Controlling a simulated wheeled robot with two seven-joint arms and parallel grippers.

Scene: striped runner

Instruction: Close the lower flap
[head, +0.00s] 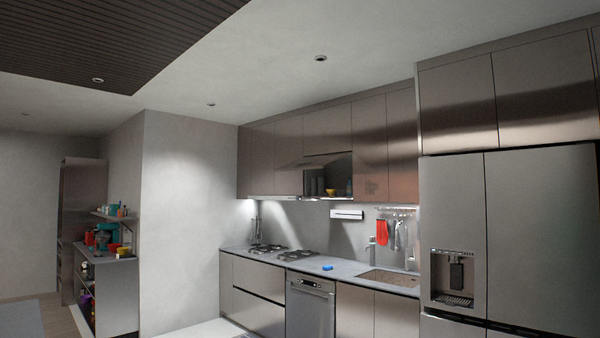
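Among the metal upper wall cabinets, one lower flap (303,163) stands raised and tilted outward, above the hob side of the counter. Beside and below it the dark inside of the cabinet (318,185) shows, with a small yellow item (331,192) in it. A closed upper door panel (327,128) sits directly above the flap. The flap is far off and small, so its exact angle is hard to tell. Neither of my grippers is in view.
A counter (345,272) with a gas hob (270,251), blue item (327,267) and sink (390,278) runs below. A large fridge (540,230) stands at the right. A grey wall block (185,220) and laden shelves (108,258) are at left.

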